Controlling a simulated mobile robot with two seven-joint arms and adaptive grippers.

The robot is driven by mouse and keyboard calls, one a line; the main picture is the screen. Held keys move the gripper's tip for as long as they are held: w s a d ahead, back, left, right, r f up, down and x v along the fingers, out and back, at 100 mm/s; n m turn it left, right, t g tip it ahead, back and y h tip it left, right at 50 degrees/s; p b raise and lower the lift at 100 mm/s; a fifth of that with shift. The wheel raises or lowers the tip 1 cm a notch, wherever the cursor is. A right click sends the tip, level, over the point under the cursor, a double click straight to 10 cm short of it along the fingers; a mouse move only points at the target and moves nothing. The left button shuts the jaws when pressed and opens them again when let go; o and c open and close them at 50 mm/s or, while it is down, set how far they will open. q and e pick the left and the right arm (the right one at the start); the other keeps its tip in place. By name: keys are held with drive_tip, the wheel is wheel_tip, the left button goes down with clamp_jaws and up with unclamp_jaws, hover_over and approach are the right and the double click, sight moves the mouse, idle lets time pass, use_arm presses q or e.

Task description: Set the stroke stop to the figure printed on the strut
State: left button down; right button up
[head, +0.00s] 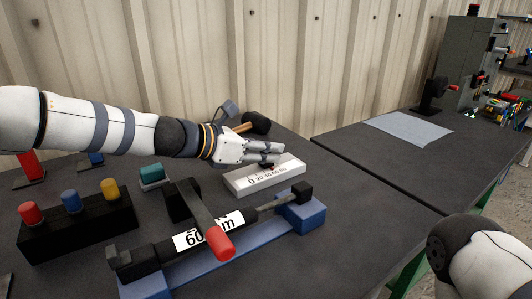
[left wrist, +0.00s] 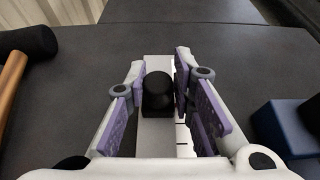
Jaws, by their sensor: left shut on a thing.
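The stroke stop is a pale block (head: 262,178) with a printed scale that starts at 0 and runs through 20, 40, 60 and 80. It also shows in the left wrist view (left wrist: 158,138), with a black knob (left wrist: 157,92) on it. My left gripper (head: 274,155) is over the block, shut on the knob, its fingers on either side in the left wrist view (left wrist: 165,98). The knob's place on the scale is hidden. The black strut (head: 150,251) lies in a blue cradle (head: 305,215). Its white label (head: 190,239) reads "60" and ends in "m"; a red-tipped lever (head: 218,241) covers part.
A black block (head: 80,226) with red, blue and yellow pegs stands at the left. A teal-topped block (head: 152,173) is behind the strut. A hammer (head: 256,123) lies behind my left gripper. A second table with a grey cloth (head: 408,128) is at the right.

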use_arm(q)
drive_tip(key=shift+w+a, duration=0.15)
drive_tip(key=c, duration=1.4)
unclamp_jaws()
drive_tip(key=v, duration=1.2)
